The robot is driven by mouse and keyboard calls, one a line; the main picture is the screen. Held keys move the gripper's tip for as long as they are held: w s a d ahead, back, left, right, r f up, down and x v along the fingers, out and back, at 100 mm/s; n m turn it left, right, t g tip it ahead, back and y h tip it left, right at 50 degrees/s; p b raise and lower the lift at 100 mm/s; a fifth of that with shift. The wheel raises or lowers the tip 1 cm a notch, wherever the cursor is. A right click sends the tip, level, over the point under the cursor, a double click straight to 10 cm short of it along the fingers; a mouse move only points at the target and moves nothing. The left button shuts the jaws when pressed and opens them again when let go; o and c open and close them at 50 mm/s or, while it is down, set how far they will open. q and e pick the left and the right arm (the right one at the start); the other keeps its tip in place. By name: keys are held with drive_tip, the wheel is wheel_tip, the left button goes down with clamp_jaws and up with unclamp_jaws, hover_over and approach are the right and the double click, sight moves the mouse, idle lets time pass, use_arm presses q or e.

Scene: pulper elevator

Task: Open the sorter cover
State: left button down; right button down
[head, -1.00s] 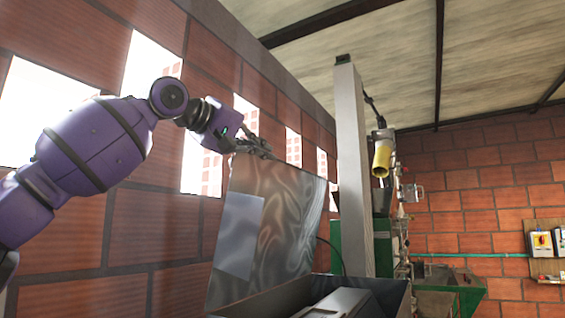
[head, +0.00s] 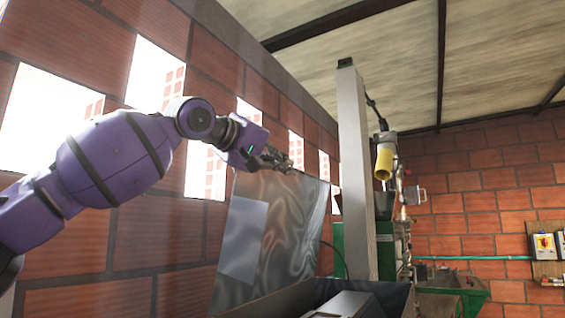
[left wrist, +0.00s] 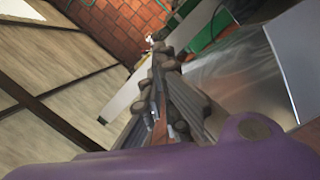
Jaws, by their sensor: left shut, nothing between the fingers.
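The sorter cover (head: 290,232) is a shiny metal sheet standing raised, tilted back toward the brick wall, with a lighter rectangle on its left part. Below it is the dark sorter box (head: 290,298), cut off by the bottom edge. My left gripper (head: 288,166) is at the cover's top edge, near its middle, shut with nothing held. I cannot tell whether it touches the sheet. In the left wrist view my gripper fingers (left wrist: 163,62) are together, and the cover (left wrist: 235,85) lies to their right. My right gripper is not in view.
A grey post (head: 357,170) stands just right of the cover. Behind it are a green machine (head: 385,248) and a yellow spout (head: 384,162). The brick wall (head: 160,250) with bright window openings runs close behind my left arm.

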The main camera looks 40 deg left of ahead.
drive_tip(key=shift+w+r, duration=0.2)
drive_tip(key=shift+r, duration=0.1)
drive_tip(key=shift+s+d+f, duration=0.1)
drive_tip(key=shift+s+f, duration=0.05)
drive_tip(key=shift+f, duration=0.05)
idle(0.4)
